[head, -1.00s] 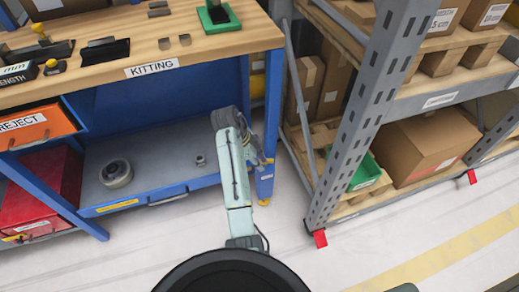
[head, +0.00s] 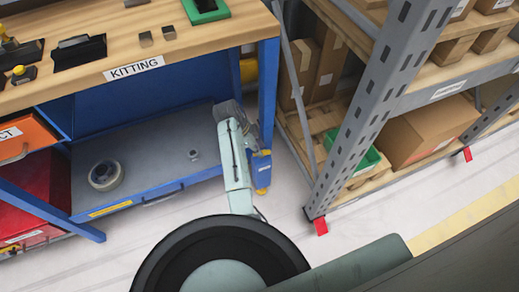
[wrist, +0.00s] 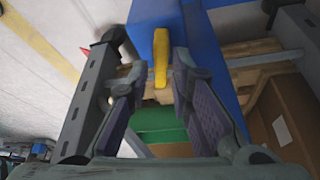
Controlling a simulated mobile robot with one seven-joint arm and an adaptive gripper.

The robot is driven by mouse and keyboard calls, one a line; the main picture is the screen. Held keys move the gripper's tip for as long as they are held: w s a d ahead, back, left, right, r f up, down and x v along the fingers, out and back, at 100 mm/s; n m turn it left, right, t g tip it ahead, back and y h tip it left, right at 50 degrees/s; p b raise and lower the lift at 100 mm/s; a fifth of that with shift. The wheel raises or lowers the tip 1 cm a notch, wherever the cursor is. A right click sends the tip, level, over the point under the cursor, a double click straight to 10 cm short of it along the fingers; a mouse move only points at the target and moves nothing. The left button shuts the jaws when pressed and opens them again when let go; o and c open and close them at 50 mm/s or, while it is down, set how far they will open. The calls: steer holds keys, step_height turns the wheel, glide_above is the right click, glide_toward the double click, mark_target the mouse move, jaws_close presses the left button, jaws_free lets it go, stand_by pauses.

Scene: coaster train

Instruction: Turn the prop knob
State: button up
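A yellow knob (wrist: 160,57) stands out from a blue post (wrist: 200,45) in the wrist view, seen nearly edge-on. I take it to be the prop knob. My gripper (wrist: 155,75) is open, with one finger on each side of the knob and visible gaps between. I cannot tell whether either finger touches it. In the head view my gripper is mostly hidden behind my arm, low by the bench's right front leg. A blue part with yellow bits (head: 261,172) shows beside it there; the knob itself is not clear in that view.
The workbench (head: 190,45) stands left, with a tape roll (head: 105,175) on its lower shelf (head: 150,150). A grey storage rack (head: 370,105) stands close on the right, holding cardboard boxes (head: 430,130) and a green bin (head: 368,163). The pale floor in front is clear.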

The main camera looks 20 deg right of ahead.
steer(key=shift+x, duration=1.05)
jaws_close()
